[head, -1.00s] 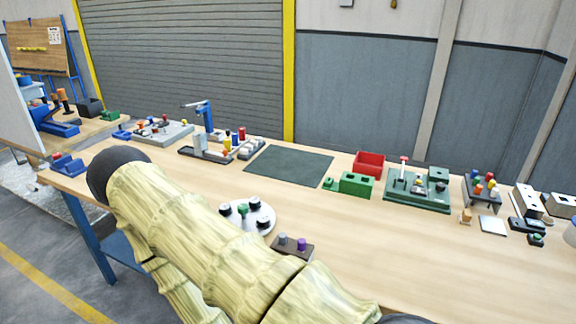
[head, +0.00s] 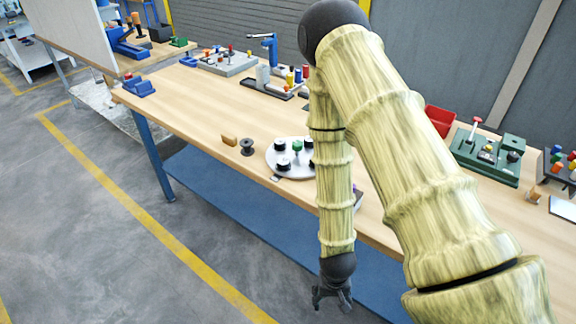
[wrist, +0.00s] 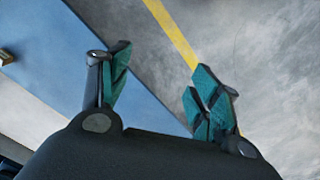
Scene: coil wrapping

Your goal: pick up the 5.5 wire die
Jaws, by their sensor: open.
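No label for the 5.5 wire die can be read, and I cannot tell which piece it is. A round white plate (head: 272,160) near the table's front edge holds several black round pieces (head: 283,163) and a green knob (head: 297,147). My gripper (head: 332,300) hangs down in front of the table edge, lower than the tabletop and away from the plate. In the wrist view my gripper (wrist: 162,78) has its teal-padded fingers spread apart, with nothing between them. A small block behind my forearm is mostly hidden.
A blue lower shelf (head: 230,195) lies under the table. Open floor (head: 110,210) is at the left.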

